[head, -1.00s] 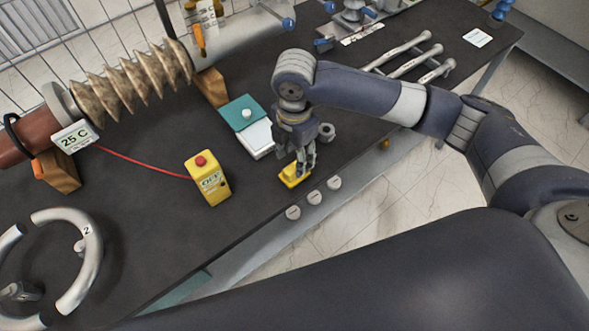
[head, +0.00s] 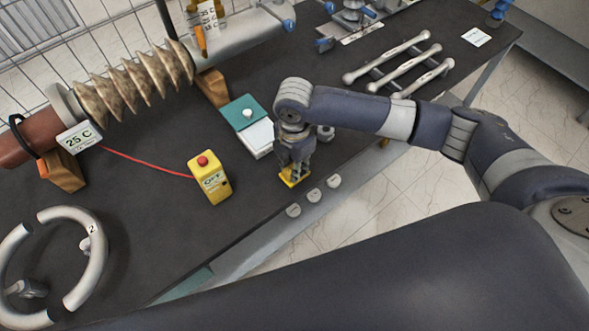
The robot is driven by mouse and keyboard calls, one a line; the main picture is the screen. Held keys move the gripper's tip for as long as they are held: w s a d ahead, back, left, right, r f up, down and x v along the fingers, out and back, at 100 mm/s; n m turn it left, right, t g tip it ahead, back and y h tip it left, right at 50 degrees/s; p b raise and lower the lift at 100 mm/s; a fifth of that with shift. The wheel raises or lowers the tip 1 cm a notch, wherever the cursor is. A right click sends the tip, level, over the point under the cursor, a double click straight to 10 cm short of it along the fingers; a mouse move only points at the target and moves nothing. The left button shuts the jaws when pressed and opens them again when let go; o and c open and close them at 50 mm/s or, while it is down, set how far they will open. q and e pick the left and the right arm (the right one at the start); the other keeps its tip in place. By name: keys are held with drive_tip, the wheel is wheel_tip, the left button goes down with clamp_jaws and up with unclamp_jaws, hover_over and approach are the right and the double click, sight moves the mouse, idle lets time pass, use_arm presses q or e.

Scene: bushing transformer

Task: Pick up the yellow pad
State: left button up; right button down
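The yellow pad (head: 291,182) lies near the front edge of the dark table in the head view, just right of the yellow box. My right gripper (head: 296,171) points down right over the pad, with its fingers at the pad and hiding much of it. The fingers are small and partly hidden by the gripper's body, so I cannot tell whether they are open or shut on the pad. My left gripper is not in view.
A yellow box with a red button (head: 209,178) stands to the left. A teal-and-white device (head: 248,120) lies just behind my gripper. Round grey buttons (head: 314,195) line the table's front edge. Silver rods (head: 385,57) lie further back. Dark tabletop between box and ring is clear.

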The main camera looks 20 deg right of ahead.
drive_tip(key=shift+r, duration=0.1)
drive_tip(key=shift+r, duration=0.25)
wheel_tip(320, 180, up, 2)
drive_tip(key=shift+w+r+b, duration=0.1)
drive_tip(key=shift+r+b, duration=0.05)
drive_tip(key=shift+b, duration=0.55)
drive_tip(key=s+d+r+b, duration=0.1)
drive_tip(key=s+d, duration=0.2)
drive_tip(key=s, duration=0.4)
drive_tip(key=s+d+r+b, duration=0.1)
drive_tip(key=s+d+b, duration=0.1)
drive_tip(key=s, duration=0.6)
drive_tip(key=shift+d, duration=0.75)
drive_tip(key=c, duration=2.3)
unclamp_jaws()
drive_tip(key=shift+w, duration=0.1)
drive_tip(key=shift+w+a, duration=0.1)
